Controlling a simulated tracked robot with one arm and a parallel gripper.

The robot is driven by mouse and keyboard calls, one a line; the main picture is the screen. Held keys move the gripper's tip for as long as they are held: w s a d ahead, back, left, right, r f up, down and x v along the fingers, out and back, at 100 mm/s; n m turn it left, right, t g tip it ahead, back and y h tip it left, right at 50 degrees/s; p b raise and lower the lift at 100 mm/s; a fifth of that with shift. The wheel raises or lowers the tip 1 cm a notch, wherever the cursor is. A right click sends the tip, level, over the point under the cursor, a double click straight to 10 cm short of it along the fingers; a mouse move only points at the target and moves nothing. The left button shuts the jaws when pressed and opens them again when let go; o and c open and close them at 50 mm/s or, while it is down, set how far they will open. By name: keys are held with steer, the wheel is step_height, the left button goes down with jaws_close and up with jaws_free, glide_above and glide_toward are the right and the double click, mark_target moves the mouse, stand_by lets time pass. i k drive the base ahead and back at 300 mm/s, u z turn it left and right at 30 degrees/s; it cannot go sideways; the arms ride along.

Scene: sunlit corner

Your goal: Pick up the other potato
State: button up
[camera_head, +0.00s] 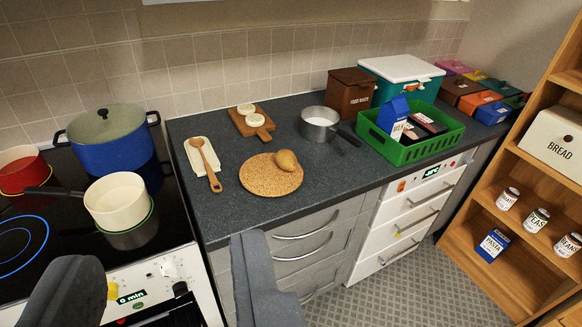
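One brown potato (287,160) lies on the upper right part of a round cork mat (262,180) on the dark countertop. I see no second potato in this view. My gripper (164,252) shows as two dark grey fingers at the bottom left. They are wide apart with nothing between them, in front of the stove and the counter edge. The potato is beyond the fingers, up and to the right.
A wooden spoon (206,166) on a rest lies left of the mat; a board (251,122) with two pale round pieces and a small saucepan (319,125) stand behind. Pots (112,140) crowd the stove. A green crate (410,149) stands right.

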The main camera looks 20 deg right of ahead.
mark_target(286, 159)
steer(key=k, duration=1.1)
steer(key=z, duration=0.5)
steer(key=i, duration=0.35)
steer(key=z, duration=0.7)
steer(key=i, duration=1.15)
steer(key=u, duration=0.3)
steer(key=i, duration=1.15)
steer(key=u, duration=0.85)
